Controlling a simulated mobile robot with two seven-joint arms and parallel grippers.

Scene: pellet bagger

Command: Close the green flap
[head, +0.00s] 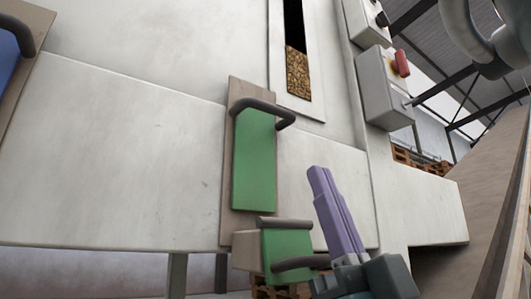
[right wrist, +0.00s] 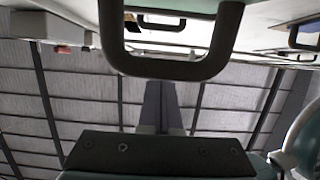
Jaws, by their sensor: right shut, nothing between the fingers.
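A green panel (head: 254,160) with a dark bar handle (head: 263,110) at its top is on a tan backing board on the pale machine front in the head view. Below it, a smaller green piece (head: 288,243) with dark handles stands out from the machine. I cannot tell how the two green parts are joined. My right gripper (head: 318,172) has its lilac fingers together and empty, to the right of the green parts. In the right wrist view, its fingertips (right wrist: 161,84) appear just below the bar of a dark U-shaped handle (right wrist: 172,67). My left gripper is not in view.
A blue panel (head: 8,58) with a dark handle is at the far left. A slot window (head: 299,74) shows brown pellets above the green panel. A grey box (head: 382,90) with a red switch (head: 401,62) is at the upper right. The pale front left of the green panel is clear.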

